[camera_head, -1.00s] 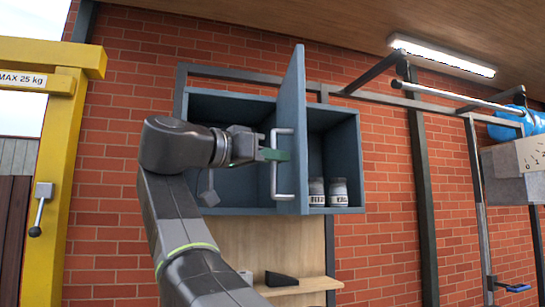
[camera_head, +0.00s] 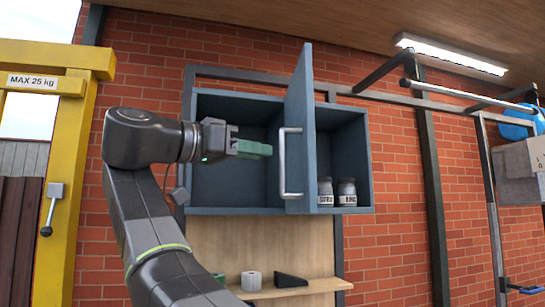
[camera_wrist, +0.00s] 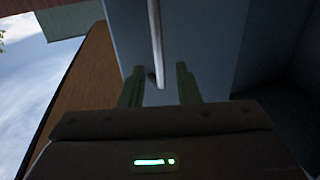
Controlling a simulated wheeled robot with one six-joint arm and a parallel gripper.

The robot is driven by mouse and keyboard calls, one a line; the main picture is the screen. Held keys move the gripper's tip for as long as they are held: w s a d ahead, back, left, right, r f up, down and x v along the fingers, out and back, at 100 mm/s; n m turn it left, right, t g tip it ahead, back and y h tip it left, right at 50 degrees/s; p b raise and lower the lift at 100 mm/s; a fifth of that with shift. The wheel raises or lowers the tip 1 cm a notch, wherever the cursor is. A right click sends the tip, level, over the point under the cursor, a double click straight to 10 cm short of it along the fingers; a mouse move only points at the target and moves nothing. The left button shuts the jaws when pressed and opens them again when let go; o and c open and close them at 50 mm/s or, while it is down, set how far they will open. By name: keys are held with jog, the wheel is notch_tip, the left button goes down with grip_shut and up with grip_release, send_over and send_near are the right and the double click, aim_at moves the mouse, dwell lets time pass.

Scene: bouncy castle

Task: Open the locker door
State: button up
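The locker (camera_head: 230,211) is a blue-grey wall cabinet with two compartments. Its door (camera_head: 301,95) stands swung out from the front, between the open left compartment and the right one. A silver bar handle (camera_head: 283,165) is on the door's left-facing side. My gripper (camera_head: 262,149), with green fingers, is to the left of the handle, in front of the left compartment. In the wrist view my gripper's fingers (camera_wrist: 159,88) are apart with nothing gripped. The handle (camera_wrist: 156,45) lies ahead, roughly in line with the gap between them.
Two jars (camera_head: 336,191) stand in the right compartment. Below is a wooden shelf (camera_head: 310,286) with a white roll (camera_head: 251,281) and a dark wedge (camera_head: 290,280). A yellow frame (camera_head: 75,150) stands at left, and a metal rail (camera_head: 470,96) runs at upper right.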

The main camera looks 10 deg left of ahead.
jog(key=v, duration=0.7)
send_over(282, 191)
jog(key=shift+w+p, duration=0.35)
jog(key=shift+p, duration=0.05)
dwell(0.5)
